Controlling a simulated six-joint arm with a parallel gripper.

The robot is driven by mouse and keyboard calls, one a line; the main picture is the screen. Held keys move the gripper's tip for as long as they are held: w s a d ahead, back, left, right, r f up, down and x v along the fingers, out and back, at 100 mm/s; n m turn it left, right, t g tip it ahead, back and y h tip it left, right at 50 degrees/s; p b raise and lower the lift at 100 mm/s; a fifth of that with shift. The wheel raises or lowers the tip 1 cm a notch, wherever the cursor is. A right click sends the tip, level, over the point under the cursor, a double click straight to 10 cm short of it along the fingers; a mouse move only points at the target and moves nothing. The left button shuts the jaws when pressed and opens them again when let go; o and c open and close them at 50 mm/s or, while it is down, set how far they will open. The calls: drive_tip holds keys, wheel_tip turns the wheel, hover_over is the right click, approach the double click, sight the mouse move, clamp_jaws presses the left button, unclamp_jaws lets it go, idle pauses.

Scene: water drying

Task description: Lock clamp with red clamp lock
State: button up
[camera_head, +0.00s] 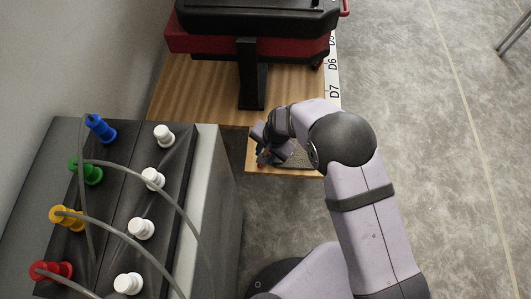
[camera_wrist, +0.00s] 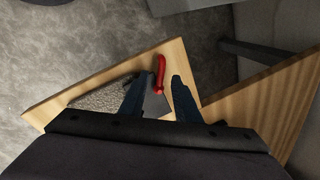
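The red clamp lock (camera_wrist: 160,70) shows in the wrist view as a small red lever near the corner of a wooden board (camera_wrist: 90,85). My gripper (camera_wrist: 164,80) has its two dark fingers apart, with the red lever in line with the gap between them, at and beyond the fingertips. I cannot tell whether either finger touches it. The clamp's body is mostly hidden by the fingers. In the head view my gripper (camera_head: 268,146) is over the front end of the wooden board, and my arm hides most of the clamp.
A grey speckled patch (camera_wrist: 98,97) lies on the board beside the left finger. In the head view a black and red machine (camera_head: 252,42) stands on a black post behind my gripper. At left is a grey box (camera_head: 210,190) with coloured and white knobs and hoses.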

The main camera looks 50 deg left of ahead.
wheel_tip(320, 180, up, 7)
drive_tip(key=d, duration=0.1)
drive_tip(key=shift+w+d+p, duration=0.15)
drive_tip(key=shift+w+p, duration=0.05)
drive_tip(key=shift+p, duration=0.1)
idle(0.5)
drive_tip(key=s+d+n+g+h, duration=0.1)
drive_tip(key=s+d+n+h, duration=0.25)
drive_tip(key=d, duration=0.75)
drive_tip(key=s+d+n+g+h, duration=0.15)
drive_tip(key=d+n, duration=0.35)
drive_tip(key=d, duration=0.6)
drive_tip(key=w+d+r+m+t+y, duration=0.1)
drive_tip(key=w+d+r+m, duration=0.3)
drive_tip(key=d, duration=0.4)
drive_tip(key=w+d+r+m+t+y+p, duration=0.1)
drive_tip(key=w+d+r+m, duration=0.1)
drive_tip(key=d+r+m, duration=0.5)
drive_tip(key=w+d+r+t+y, duration=0.1)
drive_tip(key=w+d+r, duration=0.25)
drive_tip(key=d, duration=0.65)
wheel_tip(320, 180, up, 20)
drive_tip(key=p, duration=1.9)
drive_tip(key=shift+r+p, duration=0.2)
drive_tip(key=shift+p, duration=0.1)
drive_tip(key=shift+d, duration=0.1)
